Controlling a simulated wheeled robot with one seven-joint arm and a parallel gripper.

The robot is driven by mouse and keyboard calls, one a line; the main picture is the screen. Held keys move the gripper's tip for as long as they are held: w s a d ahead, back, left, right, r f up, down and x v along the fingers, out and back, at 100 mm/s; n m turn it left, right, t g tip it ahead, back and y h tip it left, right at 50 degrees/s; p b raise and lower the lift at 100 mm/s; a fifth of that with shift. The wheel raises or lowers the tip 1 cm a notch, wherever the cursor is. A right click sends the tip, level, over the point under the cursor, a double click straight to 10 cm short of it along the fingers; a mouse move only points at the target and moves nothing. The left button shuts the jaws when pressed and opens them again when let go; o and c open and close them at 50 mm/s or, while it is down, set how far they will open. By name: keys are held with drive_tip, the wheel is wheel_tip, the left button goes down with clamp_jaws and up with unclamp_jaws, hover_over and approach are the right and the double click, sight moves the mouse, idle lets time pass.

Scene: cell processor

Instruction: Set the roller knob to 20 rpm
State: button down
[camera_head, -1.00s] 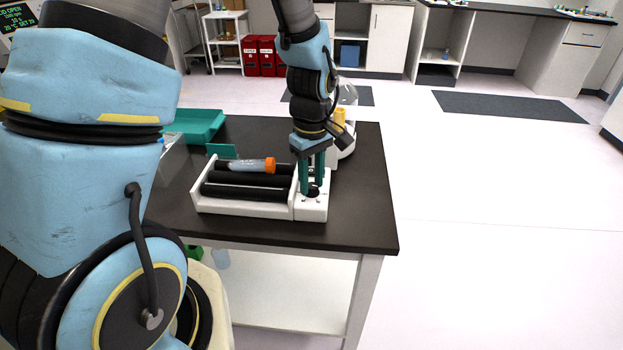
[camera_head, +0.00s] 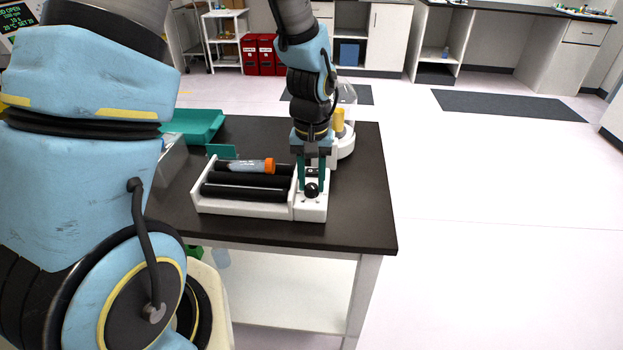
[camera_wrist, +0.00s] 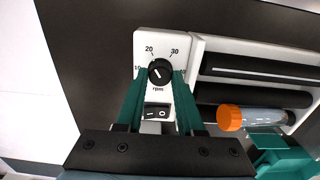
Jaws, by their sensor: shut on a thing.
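The white roller mixer (camera_head: 250,207) stands on the dark table. Its black roller knob (camera_head: 311,190) is on the control end at the right. The wrist view shows the knob (camera_wrist: 160,71) with a white pointer line slanting to the upper left, seemingly between the 10 and 20 marks; the exact reading is hard to tell. Labels 20 and 30 are clear; the right-hand label is partly hidden by a finger. My gripper (camera_wrist: 163,75) points down with its teal fingers shut on the knob's two sides. It also shows in the head view (camera_head: 311,186).
An orange-capped tube (camera_head: 250,166) lies on the black rollers. A rocker switch (camera_wrist: 157,112) sits below the knob between my fingers. A teal tray (camera_head: 195,125) is at the back left, and a white device with a yellow part (camera_head: 339,122) stands behind my gripper.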

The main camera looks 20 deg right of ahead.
drive_tip(key=shift+m, duration=0.4)
drive_tip(key=c, duration=0.5)
unclamp_jaws()
